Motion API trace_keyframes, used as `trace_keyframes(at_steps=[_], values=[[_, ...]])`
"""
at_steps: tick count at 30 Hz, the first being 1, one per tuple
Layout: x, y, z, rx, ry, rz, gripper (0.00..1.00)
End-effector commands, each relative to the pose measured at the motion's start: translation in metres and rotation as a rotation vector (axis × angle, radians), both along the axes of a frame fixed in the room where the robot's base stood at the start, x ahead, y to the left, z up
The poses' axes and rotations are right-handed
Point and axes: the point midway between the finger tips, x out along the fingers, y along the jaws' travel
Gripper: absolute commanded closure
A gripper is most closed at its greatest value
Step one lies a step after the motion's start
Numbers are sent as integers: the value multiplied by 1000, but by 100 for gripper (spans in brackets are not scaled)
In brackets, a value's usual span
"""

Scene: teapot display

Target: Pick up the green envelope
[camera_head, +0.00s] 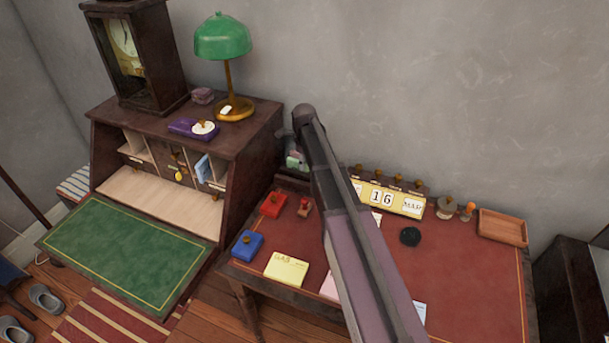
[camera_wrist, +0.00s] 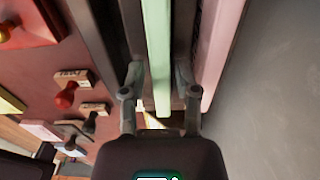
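The green envelope (camera_wrist: 157,50) shows in the wrist view as a pale green upright strip, seen edge-on. My gripper (camera_wrist: 158,85) has one finger on each side of it. The fingers are spread, with a narrow gap visible between each finger and the envelope. In the head view a small pale green patch (camera_head: 297,161) shows just below the end of my arm, near the wall behind the red-topped desk. My arm hides much of that spot, and the fingertips are not clear there.
A pink upright strip (camera_wrist: 222,45) stands close to the right finger, near the grey wall (camera_wrist: 280,90). Stamps, such as a red-handled one (camera_wrist: 65,98), lie to the left. A calendar block (camera_head: 390,197) stands right of my arm. The bureau (camera_head: 130,165) stands left of the desk.

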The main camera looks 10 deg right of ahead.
Motion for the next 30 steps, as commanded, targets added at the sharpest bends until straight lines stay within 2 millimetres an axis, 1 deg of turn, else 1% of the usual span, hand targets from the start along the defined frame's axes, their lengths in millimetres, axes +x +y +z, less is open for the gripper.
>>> trace_keyframes(at_steps=[1, 5, 24, 25, 26, 27, 28, 29, 30], values=[[0, 0, -6, 0, 0, 0, 60], [0, 0, -10, 0, 0, 0, 60], [0, 0, -10, 0, 0, 1, 60], [0, 0, -10, 0, 0, 1, 66], [0, 0, -10, 0, 0, 1, 75], [0, 0, -10, 0, 0, 1, 87], [0, 0, -10, 0, 0, 1, 96], [0, 0, -10, 0, 0, 1, 100], [0, 1, -10, 0, 0, 1, 100]])
